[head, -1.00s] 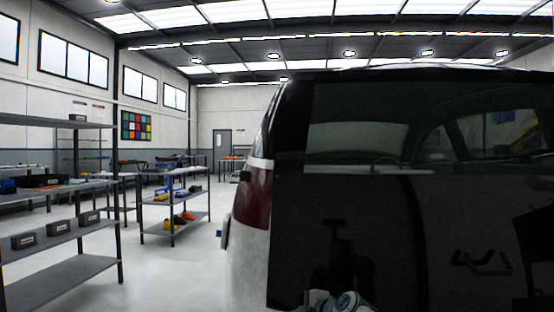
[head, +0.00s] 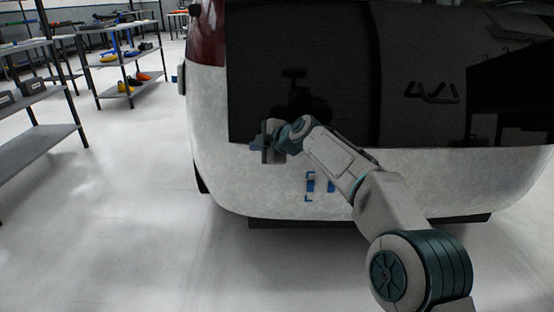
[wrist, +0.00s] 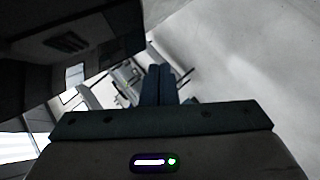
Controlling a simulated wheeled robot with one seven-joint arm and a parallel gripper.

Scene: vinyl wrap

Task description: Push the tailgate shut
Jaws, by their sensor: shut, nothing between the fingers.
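The tailgate (head: 330,75) is a large dark glossy panel across the back of a white vehicle. It hangs upright, with its lower edge just above the white bumper (head: 240,180). I cannot tell whether a small gap is left at its edges. My gripper (head: 254,145) is at the tailgate's lower left corner, its fingers pointing left. I cannot tell whether it touches the panel. In the wrist view my gripper's two blue fingers (wrist: 159,84) are together and empty. A dark surface (wrist: 60,50) fills that view's upper left.
Grey shelving (head: 35,105) stands at the left, and a second shelf unit (head: 122,80) with several tools is behind it. The pale floor (head: 120,220) between shelves and vehicle is clear. Small blue marks (head: 310,186) show on the bumper.

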